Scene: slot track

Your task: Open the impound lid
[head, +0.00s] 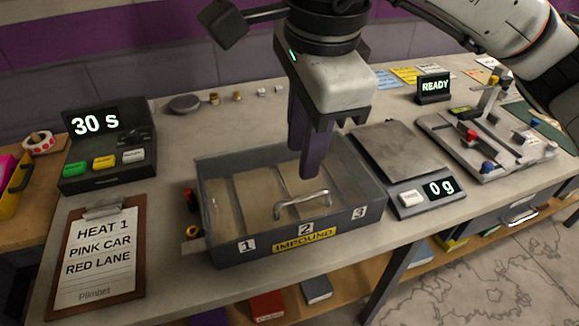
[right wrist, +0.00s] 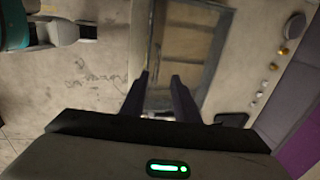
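The impound box (head: 226,252) stands at the front middle of the bench, with a yellow label and numbers 1, 2 and 3 on its front. Its see-through lid (head: 258,172) lies flat and closed, with dividers showing beneath. A pale bar handle (head: 301,204) is on the lid near the front edge. My right gripper (head: 308,168) points down over the lid, its fingertips just behind the handle in the picture. In the right wrist view its two fingers (right wrist: 161,82) are apart with nothing seen between them. Whether they touch the lid is unclear. My left gripper is not in view.
A scale (head: 397,155) reading 0 g stands close to the box's right. A timer (head: 105,145) showing 30 s and a clipboard (head: 98,262) are at left. Small weights (head: 238,96) stand behind. A READY display (head: 434,88) and a fixture (head: 490,140) are at right.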

